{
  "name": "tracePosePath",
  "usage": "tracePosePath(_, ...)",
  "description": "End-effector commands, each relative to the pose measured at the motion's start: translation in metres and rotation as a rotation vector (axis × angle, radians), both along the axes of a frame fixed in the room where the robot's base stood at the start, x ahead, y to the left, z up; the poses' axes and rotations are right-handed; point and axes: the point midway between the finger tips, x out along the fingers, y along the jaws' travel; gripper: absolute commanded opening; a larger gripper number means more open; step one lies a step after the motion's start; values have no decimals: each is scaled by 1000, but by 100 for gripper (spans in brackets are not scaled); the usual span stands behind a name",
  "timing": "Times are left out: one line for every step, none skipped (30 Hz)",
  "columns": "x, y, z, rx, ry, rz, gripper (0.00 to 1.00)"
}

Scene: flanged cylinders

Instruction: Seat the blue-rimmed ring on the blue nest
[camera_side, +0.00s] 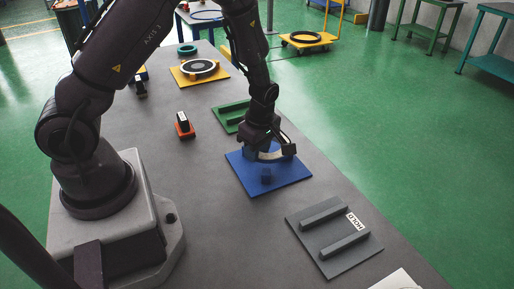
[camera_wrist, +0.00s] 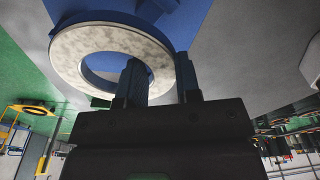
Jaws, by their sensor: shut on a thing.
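My gripper (camera_side: 266,143) is over the plate's far part, shut on the wall of the blue-rimmed ring (camera_side: 272,156). In the wrist view the ring (camera_wrist: 68,53) shows a mottled pale face and blue edge. One finger is inside its hole and one outside, so the gripper (camera_wrist: 160,78) straddles the wall. Blue plate shows behind it. The ring is low over the plate; I cannot tell whether it touches. My gripper partly hides it in the side view.
A grey HOLD plate (camera_side: 325,248) with two bars lies nearer the camera. A green plate (camera_side: 226,110) is just behind the blue nest. A yellow plate (camera_side: 181,77) with a ring sits farther back. A small red-and-black piece (camera_side: 184,128) stands left. Grey table is clear between.

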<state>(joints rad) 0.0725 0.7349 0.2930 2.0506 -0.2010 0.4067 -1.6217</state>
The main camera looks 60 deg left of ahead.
Motion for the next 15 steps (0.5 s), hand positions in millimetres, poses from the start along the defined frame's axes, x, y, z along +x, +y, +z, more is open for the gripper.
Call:
tracePosePath(1,0,0,1,-4,1,0)
tracePosePath(1,0,0,1,-4,1,0)
tracePosePath(1,0,-1,1,-4,1,0)
tracePosePath(1,0,-1,1,-4,1,0)
tracePosePath(1,0,-2,1,-4,1,0)
tracePosePath(1,0,-2,1,-4,1,0)
tracePosePath(1,0,-3,1,-4,1,0)
tracePosePath(1,0,-3,1,-4,1,0)
tracePosePath(1,0,-4,1,-4,1,0)
tracePosePath(1,0,-4,0,-3,1,0)
tracePosePath(1,0,-5,0,-3,1,0)
tracePosePath(1,0,-5,0,-3,1,0)
tracePosePath(1,0,-5,0,-3,2,0)
tracePosePath(1,0,-6,0,-3,1,0)
tracePosePath(1,0,-6,0,-3,1,0)
